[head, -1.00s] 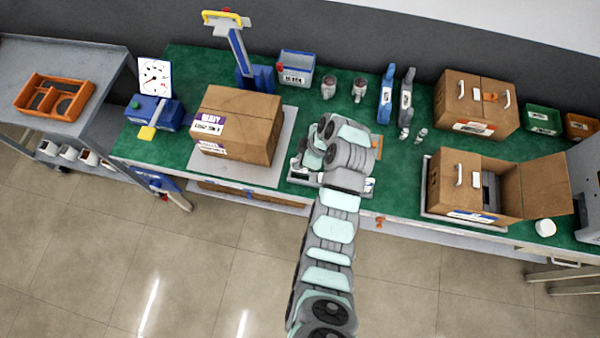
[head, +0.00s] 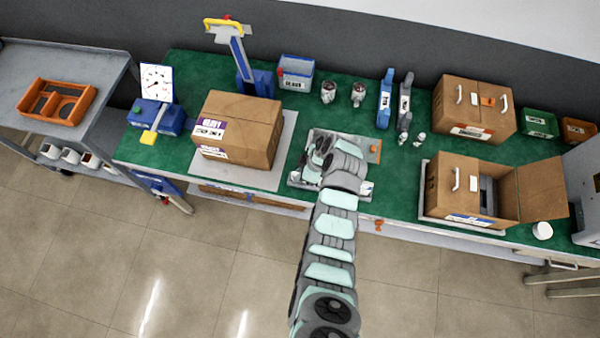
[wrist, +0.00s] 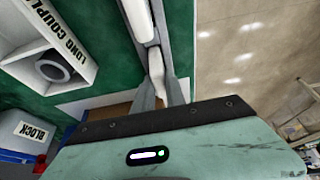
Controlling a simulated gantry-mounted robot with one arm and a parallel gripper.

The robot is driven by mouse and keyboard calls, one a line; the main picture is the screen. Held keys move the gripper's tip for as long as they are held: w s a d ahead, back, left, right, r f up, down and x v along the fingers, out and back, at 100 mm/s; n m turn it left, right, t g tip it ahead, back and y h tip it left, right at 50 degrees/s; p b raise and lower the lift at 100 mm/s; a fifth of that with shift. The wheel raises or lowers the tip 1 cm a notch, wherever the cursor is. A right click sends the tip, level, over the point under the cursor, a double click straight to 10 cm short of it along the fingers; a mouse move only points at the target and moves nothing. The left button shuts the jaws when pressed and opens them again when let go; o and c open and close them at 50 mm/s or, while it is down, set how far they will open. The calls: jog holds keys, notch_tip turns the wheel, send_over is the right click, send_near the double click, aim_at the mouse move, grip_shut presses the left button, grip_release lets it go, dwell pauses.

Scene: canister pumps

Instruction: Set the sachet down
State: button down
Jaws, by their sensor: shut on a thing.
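My gripper (wrist: 160,80) shows in the wrist view with its two grey fingers close together. In the head view my arm's end is over a pale tray (head: 362,190) at the front middle of the green bench. There the wrist covers the fingertips and the sachet, so I cannot tell whether the sachet touches anything.
A closed carton (head: 240,128) stands left of the tray. An open carton (head: 465,190) stands on the right with its flap out. A grey bin labelled BLOCK (head: 296,72) and two small metal parts (head: 343,93) are behind. Green bench shows between the tray and open carton.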

jog(key=shift+f+b, duration=0.25)
jog(key=shift+b, duration=0.05)
jog(key=c, duration=1.4)
grip_release()
jog(key=shift+r, duration=0.1)
